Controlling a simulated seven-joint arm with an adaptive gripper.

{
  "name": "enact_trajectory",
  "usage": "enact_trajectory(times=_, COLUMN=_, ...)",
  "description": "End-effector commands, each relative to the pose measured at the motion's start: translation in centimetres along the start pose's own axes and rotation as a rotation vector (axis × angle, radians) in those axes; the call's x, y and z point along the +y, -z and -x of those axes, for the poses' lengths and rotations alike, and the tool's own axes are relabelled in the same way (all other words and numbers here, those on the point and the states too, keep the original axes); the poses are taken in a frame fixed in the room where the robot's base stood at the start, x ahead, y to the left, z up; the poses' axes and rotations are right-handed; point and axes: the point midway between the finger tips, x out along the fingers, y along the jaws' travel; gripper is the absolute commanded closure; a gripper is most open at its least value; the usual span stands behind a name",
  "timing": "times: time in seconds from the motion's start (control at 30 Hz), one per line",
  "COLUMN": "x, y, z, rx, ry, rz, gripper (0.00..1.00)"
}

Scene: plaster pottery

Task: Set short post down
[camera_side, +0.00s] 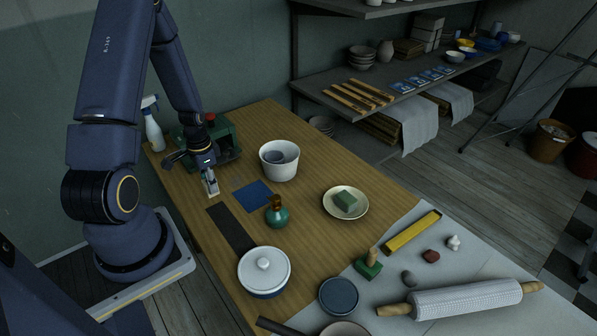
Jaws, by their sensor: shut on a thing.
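My gripper (207,172) points down over the left part of the wooden table (300,225). It is shut on the short post (212,188), a small pale upright piece below the fingers. The post's lower end is close to the table top, just above the far end of a dark strip (231,229). I cannot tell whether it touches the table. A blue square (252,195) lies to its right. The fingers hide part of the post.
A rolling pin (465,300) lies front right.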

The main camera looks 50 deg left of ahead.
Motion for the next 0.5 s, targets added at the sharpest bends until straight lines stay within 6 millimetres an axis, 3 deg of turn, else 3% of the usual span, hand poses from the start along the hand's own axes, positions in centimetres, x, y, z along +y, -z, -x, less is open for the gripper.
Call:
enact_trajectory(times=0.1, x=0.0, y=-0.1, z=-2.1, rx=-0.003, ry=-0.002, rz=0.001, gripper=1.00)
enact_trajectory(times=0.5, x=-0.1, y=0.0, z=-6.6, rx=-0.001, ry=0.001, rz=0.003, gripper=1.00)
